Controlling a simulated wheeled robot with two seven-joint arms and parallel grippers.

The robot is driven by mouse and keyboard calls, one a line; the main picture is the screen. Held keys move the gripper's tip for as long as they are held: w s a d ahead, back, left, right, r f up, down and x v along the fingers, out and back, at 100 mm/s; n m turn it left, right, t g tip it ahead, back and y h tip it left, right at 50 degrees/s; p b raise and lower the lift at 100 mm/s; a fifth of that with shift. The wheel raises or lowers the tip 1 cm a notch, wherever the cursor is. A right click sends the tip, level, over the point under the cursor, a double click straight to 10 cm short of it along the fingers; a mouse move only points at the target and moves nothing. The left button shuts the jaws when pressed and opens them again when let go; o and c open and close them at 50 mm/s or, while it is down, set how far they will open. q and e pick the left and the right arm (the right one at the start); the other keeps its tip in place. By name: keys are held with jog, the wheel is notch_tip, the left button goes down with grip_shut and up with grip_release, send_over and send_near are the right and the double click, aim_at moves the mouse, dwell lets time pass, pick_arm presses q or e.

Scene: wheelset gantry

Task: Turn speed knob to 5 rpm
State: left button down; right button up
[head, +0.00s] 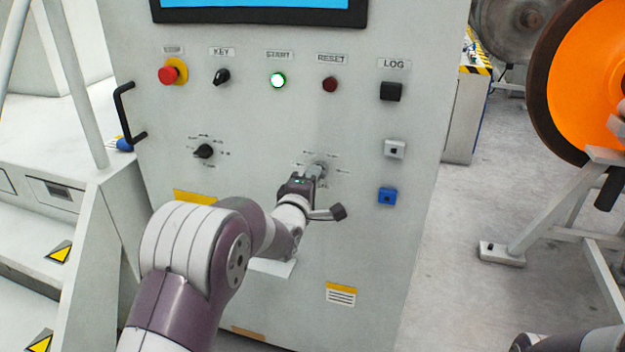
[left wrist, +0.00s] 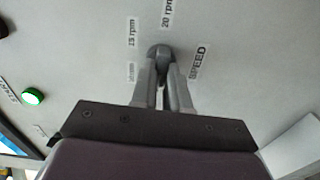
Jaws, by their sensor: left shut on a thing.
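The speed knob (head: 320,167) is a small grey knob on the pale cabinet front, right of a black selector knob. My left gripper (head: 314,176) is shut on it, reaching in from below. In the left wrist view the fingers (left wrist: 163,72) close around the knob (left wrist: 158,50). Printed labels ring it there: 15 rpm (left wrist: 131,33), 20 rpm (left wrist: 168,12) and SPEED (left wrist: 199,62). Another label beside the left finger is too blurred to read surely. The knob's pointer is hidden, so its setting cannot be told. My right gripper is not in view.
Above are a red stop button (head: 168,75), key switch (head: 221,77), lit green start button (head: 278,81) and reset button (head: 329,84). The black selector knob (head: 204,151) is at left. An orange wheel (head: 585,65) on a stand is at right.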

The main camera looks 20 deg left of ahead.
pick_arm(q)
jog(key=shift+f+n, duration=0.1)
jog(key=shift+n, duration=0.2)
dwell(0.4)
jog(key=c, duration=1.1)
grip_release()
jog(key=shift+s, duration=0.1)
jog(key=s, duration=1.2)
jog(key=shift+s+a+p, duration=0.2)
jog(key=shift+s+p, duration=0.1)
